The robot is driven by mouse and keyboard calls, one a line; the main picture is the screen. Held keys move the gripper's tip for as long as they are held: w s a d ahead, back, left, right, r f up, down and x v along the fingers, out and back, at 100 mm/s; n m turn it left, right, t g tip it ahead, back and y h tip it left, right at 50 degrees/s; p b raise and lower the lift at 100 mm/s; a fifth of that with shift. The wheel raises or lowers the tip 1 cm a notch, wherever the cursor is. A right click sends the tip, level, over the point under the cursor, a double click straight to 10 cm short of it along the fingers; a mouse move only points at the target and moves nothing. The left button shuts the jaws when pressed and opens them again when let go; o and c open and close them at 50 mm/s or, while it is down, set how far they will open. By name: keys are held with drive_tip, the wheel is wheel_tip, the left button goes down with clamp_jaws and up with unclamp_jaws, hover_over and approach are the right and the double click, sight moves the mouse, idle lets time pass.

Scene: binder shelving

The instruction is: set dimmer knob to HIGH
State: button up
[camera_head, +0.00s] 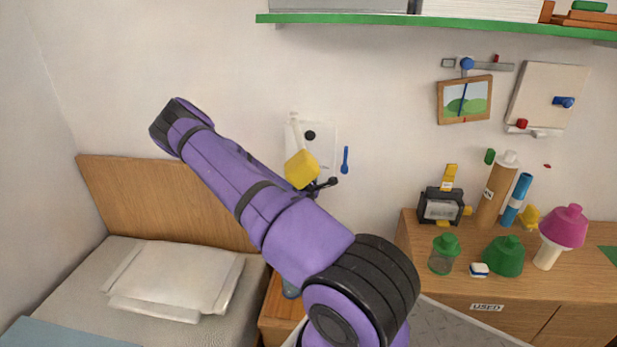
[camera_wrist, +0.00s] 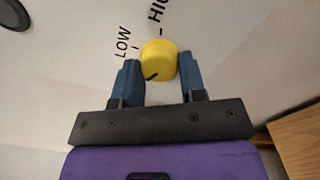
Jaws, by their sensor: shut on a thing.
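The yellow dimmer knob (camera_wrist: 159,60) is on the pale surface in the wrist view. My gripper (camera_wrist: 158,74) is shut on it, with one blue finger on each side. A short black pointer line on the knob slants toward its lower left. The LOW label (camera_wrist: 123,42) is at the knob's upper left, and the partly cut-off HIGH label (camera_wrist: 160,12) is above it. Each label has a small tick. In the head view my purple arm reaches toward a white wall plate (camera_head: 321,150); I cannot make out the knob's pointer there.
A dark round thing (camera_wrist: 15,13) is at the wrist view's top-left corner. A blue wall piece (camera_head: 345,160) hangs right of the plate. A bed with a pillow (camera_head: 180,278) is at left. A wooden cabinet (camera_head: 450,270) with several objects is at right. A green-edged shelf (camera_head: 400,19) is above.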

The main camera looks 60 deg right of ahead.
drive_tip(key=m, duration=2.7)
drive_tip(key=shift+s, duration=0.1)
idle(0.4)
drive_tip(key=o, duration=0.9)
